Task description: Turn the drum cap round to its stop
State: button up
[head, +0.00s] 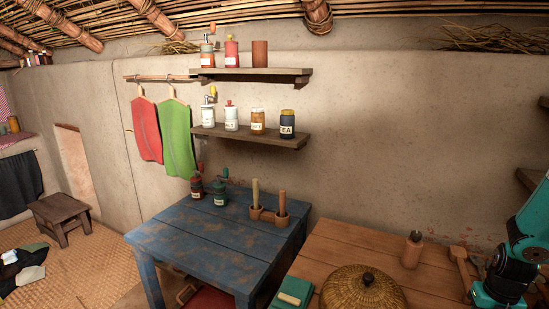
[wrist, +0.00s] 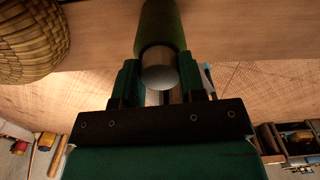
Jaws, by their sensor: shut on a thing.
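In the wrist view, a pale metallic round cap (wrist: 159,72) sits at the end of a dark green cylinder (wrist: 160,22). I take it to be the drum cap. My gripper (wrist: 159,82) has one green finger on each side of the cap and is shut on it. The fingers partly hide the cap's lower part, and no turning mark or stop shows. In the head view, my teal arm stands at the right edge; the gripper and the drum cannot be made out there.
A woven basket (head: 362,292) with a dark knob, a green box (head: 291,292) and a brown cylinder (head: 412,253) stand on the wooden table (head: 345,243). The basket also shows close by in the wrist view (wrist: 30,38). A blue table (head: 215,236) stands to the left, with shelves above.

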jog(key=o, duration=0.7)
notch_tip(320, 180, up, 6)
jog(key=p, duration=0.4)
jog(key=shift+p, duration=0.3)
